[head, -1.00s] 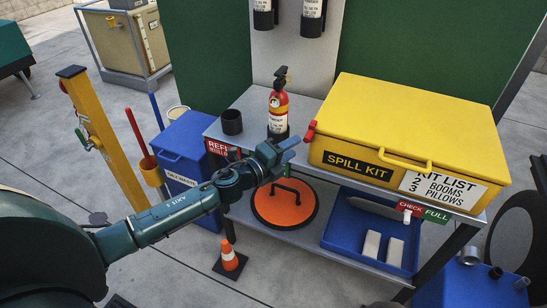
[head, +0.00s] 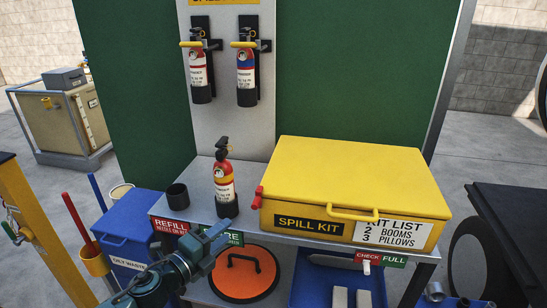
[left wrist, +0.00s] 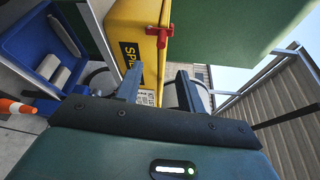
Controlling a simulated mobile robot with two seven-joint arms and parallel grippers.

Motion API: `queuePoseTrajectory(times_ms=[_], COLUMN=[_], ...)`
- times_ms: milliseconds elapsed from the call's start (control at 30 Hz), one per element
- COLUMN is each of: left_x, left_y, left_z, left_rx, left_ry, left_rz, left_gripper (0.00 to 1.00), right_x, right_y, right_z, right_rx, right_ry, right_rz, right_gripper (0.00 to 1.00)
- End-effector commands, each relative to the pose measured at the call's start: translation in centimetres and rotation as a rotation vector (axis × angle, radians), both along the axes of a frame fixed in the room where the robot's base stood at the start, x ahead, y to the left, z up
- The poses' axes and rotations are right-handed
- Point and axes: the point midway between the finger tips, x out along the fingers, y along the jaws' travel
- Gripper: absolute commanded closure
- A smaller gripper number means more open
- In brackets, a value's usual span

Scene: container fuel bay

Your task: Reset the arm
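My left arm comes in at the bottom left of the head view. Its gripper (head: 213,240) is in front of the near edge of the grey bench (head: 262,220), by the red REFILL label. In the left wrist view the two fingers of my left gripper (left wrist: 158,86) stand apart with nothing between them. The yellow spill kit box (left wrist: 132,25) shows beyond them, its red latch (left wrist: 158,33) above the gap. My right gripper is in neither current view.
The spill kit (head: 350,185) and a red extinguisher (head: 224,183) stand on the bench. Two extinguishers (head: 200,75) hang on the panel. Below are an orange lid (head: 245,285) and a blue tray (head: 300,280). A blue bin (head: 130,225) is at left.

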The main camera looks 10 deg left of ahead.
Motion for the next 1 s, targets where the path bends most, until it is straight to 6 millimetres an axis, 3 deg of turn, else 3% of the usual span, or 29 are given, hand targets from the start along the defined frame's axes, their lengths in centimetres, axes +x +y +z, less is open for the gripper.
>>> queuePoseTrajectory(times_ms=[167, 400, 500, 600, 733, 1000], left_x=[-4.2, -14.7, -18.4, -20.8, -22.0, -22.0], left_y=[-2.6, -5.5, -6.1, -6.5, -6.7, -6.7], left_z=[-3.9, -10.8, -12.5, -13.4, -13.8, -13.9], left_rx=[-0.339, -1.052, -1.265, -1.401, -1.469, -1.47], left_ry=[0.219, 0.695, 0.832, 0.913, 0.952, 0.953], left_rz=[0.089, 0.415, 0.547, 0.637, 0.683, 0.683], left_gripper=[0.61, 0.61, 0.61, 0.61, 0.61, 0.61], right_x=[0.0, 0.0, 0.0, 0.0, 0.0, 0.0], right_y=[0.0, -0.3, -0.5, -0.6, -0.7, -0.7], right_z=[0.5, 0.7, 0.7, 0.4, 0.2, 0.2], right_rx=[-0.001, -0.008, -0.01, -0.013, -0.015, -0.014], right_ry=[0.0, 0.009, 0.014, 0.021, 0.027, 0.025], right_rz=[-0.001, -0.006, -0.01, -0.014, -0.017, -0.019], right_gripper=[0.64, 0.64, 0.64, 0.64, 0.64, 0.64])
